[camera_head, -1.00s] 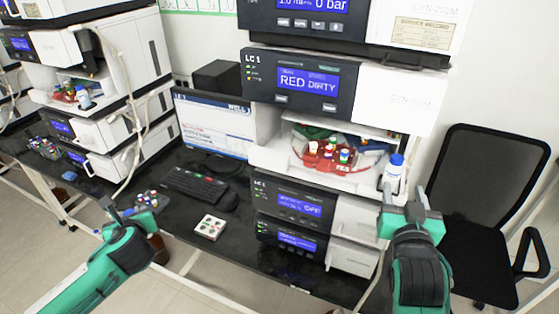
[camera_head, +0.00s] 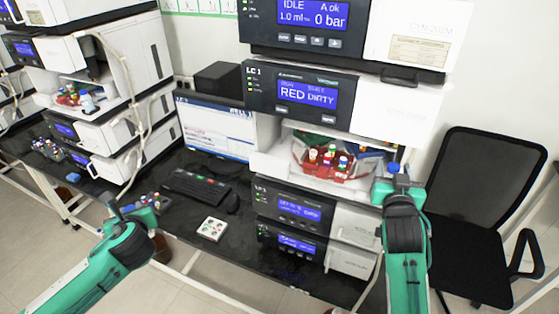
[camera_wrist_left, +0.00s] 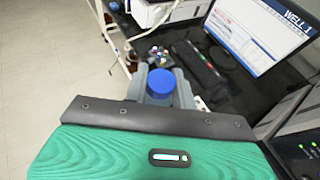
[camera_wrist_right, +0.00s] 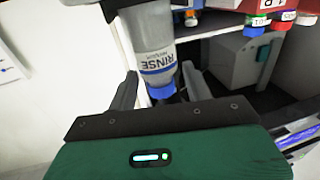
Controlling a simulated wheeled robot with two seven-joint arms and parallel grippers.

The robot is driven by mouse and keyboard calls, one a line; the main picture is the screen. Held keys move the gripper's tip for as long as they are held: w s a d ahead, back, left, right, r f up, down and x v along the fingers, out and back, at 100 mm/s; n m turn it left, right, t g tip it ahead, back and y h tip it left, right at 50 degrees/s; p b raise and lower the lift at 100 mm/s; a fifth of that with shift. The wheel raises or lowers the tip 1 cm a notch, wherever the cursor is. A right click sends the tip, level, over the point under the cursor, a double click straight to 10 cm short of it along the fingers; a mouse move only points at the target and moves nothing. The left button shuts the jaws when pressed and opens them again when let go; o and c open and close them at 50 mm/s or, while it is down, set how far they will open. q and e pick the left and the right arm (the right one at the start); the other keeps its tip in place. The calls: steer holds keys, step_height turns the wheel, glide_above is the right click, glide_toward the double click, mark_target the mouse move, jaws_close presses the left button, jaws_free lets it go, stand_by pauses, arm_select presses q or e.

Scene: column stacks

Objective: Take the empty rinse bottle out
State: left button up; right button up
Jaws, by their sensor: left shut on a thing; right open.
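The rinse bottle (camera_wrist_right: 158,45) is a translucent grey bottle with a "RINSE" label and a blue cap. In the head view its cap (camera_head: 393,168) shows at the right end of the opening in the LC 1 stack; its body is hidden behind my right gripper (camera_head: 402,186). In the right wrist view my right gripper (camera_wrist_right: 160,80) is open, with a finger on either side of the bottle's neck and cap. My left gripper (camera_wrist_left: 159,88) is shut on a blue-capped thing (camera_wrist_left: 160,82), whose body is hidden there. A brown shape (camera_head: 161,246) shows below my left gripper (camera_head: 132,208) in the head view.
A red tray (camera_head: 335,172) with several capped vials sits left of the rinse bottle. The keyboard (camera_head: 198,186), mouse (camera_head: 232,204) and a white vial tray (camera_head: 211,229) lie on the black bench. A black chair (camera_head: 490,190) stands at the right.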

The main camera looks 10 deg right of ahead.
steer(key=shift+w+d, duration=0.1)
steer(key=shift+w, duration=0.1)
steer(key=c, duration=0.8)
steer(key=shift+r, duration=0.15)
steer(key=shift+c, duration=0.2)
